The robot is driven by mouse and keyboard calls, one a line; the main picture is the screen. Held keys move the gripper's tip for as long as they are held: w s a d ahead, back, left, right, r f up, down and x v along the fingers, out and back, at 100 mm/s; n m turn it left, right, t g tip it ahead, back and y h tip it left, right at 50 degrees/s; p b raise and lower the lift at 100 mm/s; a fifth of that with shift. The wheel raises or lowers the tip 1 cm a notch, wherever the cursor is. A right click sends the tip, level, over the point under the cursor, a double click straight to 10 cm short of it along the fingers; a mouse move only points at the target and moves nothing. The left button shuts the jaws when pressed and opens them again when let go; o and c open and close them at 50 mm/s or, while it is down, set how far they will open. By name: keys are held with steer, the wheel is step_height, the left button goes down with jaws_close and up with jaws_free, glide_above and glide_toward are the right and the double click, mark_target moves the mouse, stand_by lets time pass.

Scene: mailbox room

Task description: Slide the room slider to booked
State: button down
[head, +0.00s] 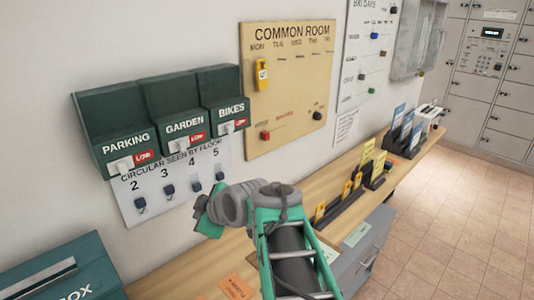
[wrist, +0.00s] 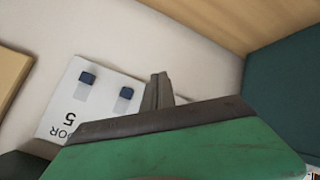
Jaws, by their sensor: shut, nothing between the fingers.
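The tan COMMON ROOM board (head: 288,60) hangs on the wall in the upper middle of the head view. Near its lower edge are a red knob (head: 265,135) at left and a black knob (head: 317,115) at right. Small lettering near them is too small to read, so I cannot tell which is the room slider or where booked lies. My gripper (head: 203,208) is in front of the wall, below and left of that board, apart from the knobs. In the wrist view its fingers (wrist: 158,91) are together and empty.
A white floor panel (head: 180,187) with several blue sliders is behind my gripper; it also shows in the wrist view (wrist: 75,115). Green PARKING, GARDEN and BIKES boxes (head: 185,88) jut out above it. Card holders (head: 345,205) stand on the wooden counter (head: 420,150). A teal box (head: 75,255) is lower left.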

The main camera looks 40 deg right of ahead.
mark_target(265, 136)
steer(key=s+d+r+n+t+h+b, duration=0.2)
steer(key=d+r+n+t, duration=0.25)
steer(key=d, duration=0.55)
steer(key=s+d+r+n+t+h+b, duration=0.25)
steer(key=d+r, duration=0.25)
steer(key=d, duration=0.4)
steer(key=shift+n, duration=0.3)
steer(key=p+x, duration=0.1)
steer(key=x, duration=0.2)
steer(key=p+x, duration=0.1)
steer(key=x, duration=0.2)
steer(key=p+x, duration=0.2)
steer(key=x, duration=0.2)
steer(key=shift+r, duration=0.25)
steer(key=d+p, duration=0.1)
steer(key=d, duration=0.2)
steer(key=shift+s+f, duration=0.1)
steer(key=shift+s, duration=0.05)
steer(key=shift+d, duration=0.45)
steer(key=shift+f, duration=0.1)
